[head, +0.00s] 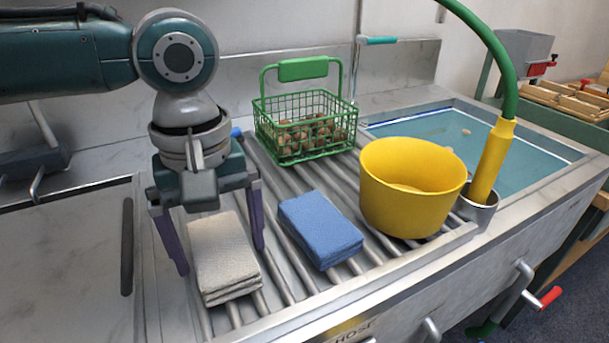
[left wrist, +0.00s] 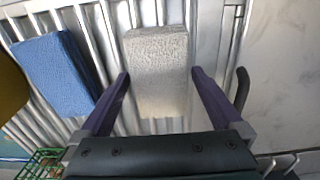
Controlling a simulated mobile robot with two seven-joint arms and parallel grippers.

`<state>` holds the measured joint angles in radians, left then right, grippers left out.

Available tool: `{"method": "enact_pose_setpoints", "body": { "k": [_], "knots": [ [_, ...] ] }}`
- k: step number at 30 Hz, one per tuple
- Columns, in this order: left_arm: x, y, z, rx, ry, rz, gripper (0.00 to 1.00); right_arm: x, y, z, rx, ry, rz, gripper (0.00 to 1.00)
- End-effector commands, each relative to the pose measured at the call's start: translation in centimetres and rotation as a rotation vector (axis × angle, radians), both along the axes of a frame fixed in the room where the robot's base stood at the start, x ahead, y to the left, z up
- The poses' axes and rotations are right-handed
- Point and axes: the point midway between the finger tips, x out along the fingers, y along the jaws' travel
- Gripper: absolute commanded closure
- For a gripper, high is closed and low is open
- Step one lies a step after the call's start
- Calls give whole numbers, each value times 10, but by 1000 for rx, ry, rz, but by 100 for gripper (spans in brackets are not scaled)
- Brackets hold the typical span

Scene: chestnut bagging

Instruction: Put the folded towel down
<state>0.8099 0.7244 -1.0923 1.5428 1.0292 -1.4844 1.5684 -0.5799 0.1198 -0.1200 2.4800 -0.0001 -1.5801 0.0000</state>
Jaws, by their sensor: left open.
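Two folded towels lie on the ribbed metal drainboard (head: 290,288). The beige folded towel (head: 222,255) lies on the ribs at the left, and the blue folded towel (head: 320,228) lies to its right. My left gripper (head: 220,262) is open, with its purple fingers apart on either side of the beige towel. In the left wrist view the beige towel (left wrist: 157,70) sits between and beyond the fingertips (left wrist: 158,76), with gaps on both sides. The blue towel (left wrist: 55,72) is at the left there. My right gripper is not in view.
A yellow bucket (head: 410,195) stands right of the blue towel. A green wire basket of chestnuts (head: 305,125) stands behind. A yellow-handled green hose (head: 492,160) stands in a metal cup beside a water-filled basin (head: 450,135). Bare metal counter (head: 70,250) lies at the left.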

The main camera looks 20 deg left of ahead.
Motion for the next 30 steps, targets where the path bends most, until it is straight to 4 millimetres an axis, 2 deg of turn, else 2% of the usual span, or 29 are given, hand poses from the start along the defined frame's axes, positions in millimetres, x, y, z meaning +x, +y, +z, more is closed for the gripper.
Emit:
{"method": "enact_pose_setpoints", "body": {
  "k": [5, 15, 21, 24, 26, 29, 30],
  "knots": [
    [1, 0, 11, 0, -4, 0, 0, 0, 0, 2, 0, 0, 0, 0],
    [1, 0, 84, -2, -5, 0, 0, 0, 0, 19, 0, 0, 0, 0],
    [1, 0, 114, -2, -2, 0, 0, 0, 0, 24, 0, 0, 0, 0],
    [0, -2, 120, -3, -2, -10, 0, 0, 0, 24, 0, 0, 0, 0],
    [-3, -8, 116, -10, -4, -49, 0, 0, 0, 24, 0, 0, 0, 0],
    [-14, -30, 97, -44, -25, -204, 0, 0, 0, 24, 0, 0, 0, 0],
    [-20, -43, 87, -65, -43, -292, 0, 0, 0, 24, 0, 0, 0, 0]
  ]
}}
